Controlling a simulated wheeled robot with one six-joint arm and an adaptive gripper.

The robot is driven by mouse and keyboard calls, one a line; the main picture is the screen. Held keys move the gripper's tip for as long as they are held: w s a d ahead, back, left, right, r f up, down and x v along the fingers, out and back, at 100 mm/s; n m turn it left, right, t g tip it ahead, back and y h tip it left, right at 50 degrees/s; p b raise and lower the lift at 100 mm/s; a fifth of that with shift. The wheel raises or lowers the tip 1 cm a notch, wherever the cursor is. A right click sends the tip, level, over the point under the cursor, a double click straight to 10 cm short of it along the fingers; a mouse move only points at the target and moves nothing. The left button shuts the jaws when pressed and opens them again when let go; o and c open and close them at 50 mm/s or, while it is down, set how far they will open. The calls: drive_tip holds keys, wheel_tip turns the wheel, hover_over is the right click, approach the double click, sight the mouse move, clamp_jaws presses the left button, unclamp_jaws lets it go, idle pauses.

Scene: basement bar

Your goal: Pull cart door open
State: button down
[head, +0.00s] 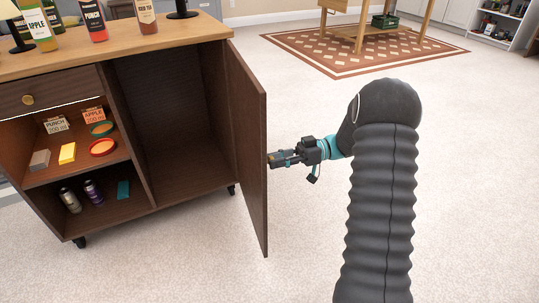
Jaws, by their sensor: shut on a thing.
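The wooden bar cart (130,47) stands at the left with a dark brown body and a light top. Its cart door (245,140) is swung wide open on its right side, angled out toward me. The compartment behind it (175,115) shows empty. My gripper (272,159) is at the outer face of the door, near its free edge, about mid-height. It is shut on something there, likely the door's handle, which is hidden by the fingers.
Bottles (92,20) stand on the cart top. A drawer (50,94) is shut. Pale carpet (300,230) around the door is clear; a patterned rug (350,60) lies behind under a wooden table.

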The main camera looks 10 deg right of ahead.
drive_tip(key=shift+w+d+r+n+g+p, duration=0.1)
drive_tip(key=shift+w+d+n+g, duration=0.15)
drive_tip(key=shift+d, duration=0.35)
drive_tip(key=shift+w+d+n+g+p, duration=0.15)
drive_tip(key=shift+d+g, duration=0.15)
drive_tip(key=shift+d, duration=0.25)
drive_tip(key=shift+w+d+r+n+g+p, duration=0.1)
drive_tip(key=shift+w+d+n+g, duration=0.15)
drive_tip(key=shift+d, duration=0.35)
drive_tip(key=c, duration=0.9)
unclamp_jaws()
drive_tip(key=shift+s, duration=0.1)
drive_tip(key=shift+f, duration=0.1)
